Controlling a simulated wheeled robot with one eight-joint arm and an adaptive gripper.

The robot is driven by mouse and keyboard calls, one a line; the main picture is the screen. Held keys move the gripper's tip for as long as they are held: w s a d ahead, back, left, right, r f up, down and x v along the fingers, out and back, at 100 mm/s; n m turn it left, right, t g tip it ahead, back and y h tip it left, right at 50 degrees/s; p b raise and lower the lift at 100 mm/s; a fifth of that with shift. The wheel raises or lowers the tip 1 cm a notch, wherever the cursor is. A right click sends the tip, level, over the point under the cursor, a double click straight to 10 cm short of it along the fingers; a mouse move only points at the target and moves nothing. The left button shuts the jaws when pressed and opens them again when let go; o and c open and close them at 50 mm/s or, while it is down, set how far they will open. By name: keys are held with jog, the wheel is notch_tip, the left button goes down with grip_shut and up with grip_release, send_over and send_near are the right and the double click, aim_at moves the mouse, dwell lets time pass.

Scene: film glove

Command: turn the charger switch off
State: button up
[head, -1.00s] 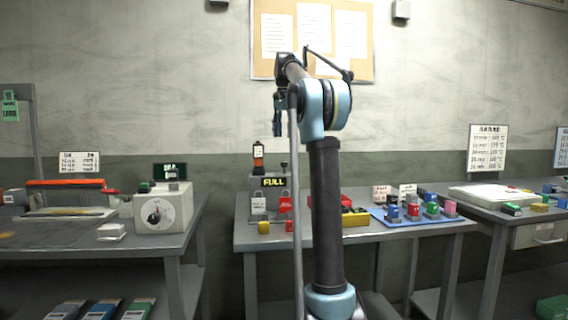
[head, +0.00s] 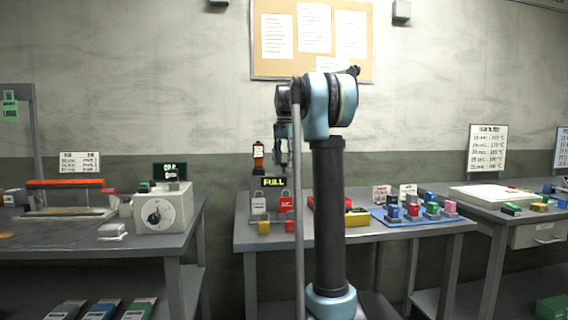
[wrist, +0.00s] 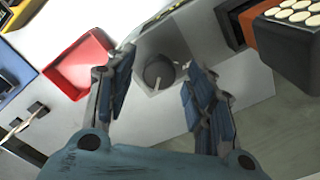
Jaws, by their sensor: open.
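The charger (head: 262,183) is a grey box on the middle table with a lit FULL display. In the wrist view its pale grey housing (wrist: 190,40) carries a round dark grey rotary switch (wrist: 158,70) with a light pointer line. My gripper (wrist: 158,78) is open, with one finger on either side of the switch in the picture. Nothing is between the fingers that I can see held, and I cannot tell whether they touch the switch. In the head view my gripper (head: 287,165) hangs over the charger, partly hidden by my arm.
A black and orange battery pack (wrist: 290,35) stands close at the right of the wrist view; it shows on the charger in the head view (head: 258,155). A red tray (wrist: 80,65) is at the left. Padlocks and colored blocks (head: 412,210) crowd the table.

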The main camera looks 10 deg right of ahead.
jog(key=c, duration=1.1)
jog(key=shift+o, duration=0.2)
jog(key=shift+n, duration=0.3)
jog(key=n, duration=0.3)
jog(key=shift+n, duration=0.3)
jog(key=n, duration=1.3)
jog(key=shift+w+n, duration=0.1)
jog(key=shift+n, duration=0.2)
